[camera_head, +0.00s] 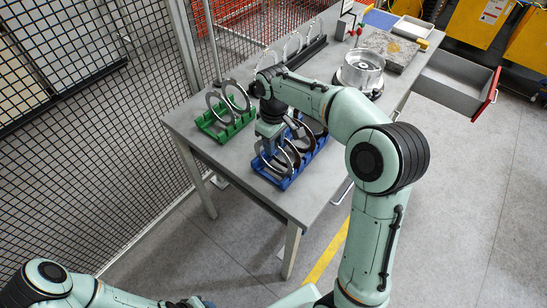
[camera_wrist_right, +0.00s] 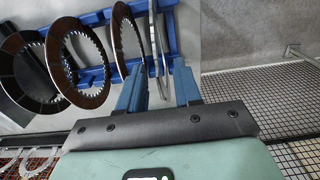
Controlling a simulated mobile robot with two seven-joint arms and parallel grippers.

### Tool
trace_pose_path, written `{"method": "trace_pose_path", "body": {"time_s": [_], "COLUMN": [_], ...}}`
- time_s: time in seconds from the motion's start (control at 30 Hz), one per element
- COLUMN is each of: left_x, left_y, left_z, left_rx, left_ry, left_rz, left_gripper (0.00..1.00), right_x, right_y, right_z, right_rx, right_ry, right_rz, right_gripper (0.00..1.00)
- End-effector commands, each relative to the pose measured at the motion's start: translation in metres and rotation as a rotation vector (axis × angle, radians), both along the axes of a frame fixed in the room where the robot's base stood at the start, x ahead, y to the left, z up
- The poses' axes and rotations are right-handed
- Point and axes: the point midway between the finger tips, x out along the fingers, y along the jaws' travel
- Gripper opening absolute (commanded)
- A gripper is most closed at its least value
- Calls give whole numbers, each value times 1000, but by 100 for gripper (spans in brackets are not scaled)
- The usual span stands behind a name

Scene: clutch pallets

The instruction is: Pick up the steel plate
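My right gripper (camera_head: 270,148) points down over the blue rack (camera_head: 285,182), which holds several upright ring plates. In the right wrist view, the gripper (camera_wrist_right: 160,66) has its two blue fingers apart. A thin grey steel plate (camera_wrist_right: 157,30) stands edge-on in the gap between them, in the blue rack (camera_wrist_right: 91,77). I cannot tell whether either finger touches it. Brown toothed rings (camera_wrist_right: 77,97) stand to the left of the fingers. The gripper hides part of the blue rack in the head view. My left arm shows at the bottom left, but its fingers do not.
A green rack (camera_head: 226,128) with upright rings stands left of the blue one. A black rack (camera_head: 308,54) with rings is farther back. A round metal housing (camera_head: 361,72) stands to the right. An open drawer (camera_head: 455,88) juts from the table's right side. Mesh fencing (camera_head: 90,120) runs along the left.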

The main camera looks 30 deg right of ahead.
Motion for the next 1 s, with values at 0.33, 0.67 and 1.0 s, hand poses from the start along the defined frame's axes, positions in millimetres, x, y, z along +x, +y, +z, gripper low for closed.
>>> {"method": "trace_pose_path", "body": {"time_s": [0.33,0.67,1.0], "left_x": [0,0,0], "left_y": [0,0,0], "left_z": [0,0,0], "left_rx": [0,0,0], "left_ry": [0,0,0], "left_rz": [0,0,0], "left_gripper": [43,43,43], "right_x": [0,0,0], "right_y": [0,0,0], "right_z": [0,0,0], "right_rx": [0,0,0], "right_ry": [0,0,0], "right_rz": [0,0,0], "right_gripper": [0,0,0]}}
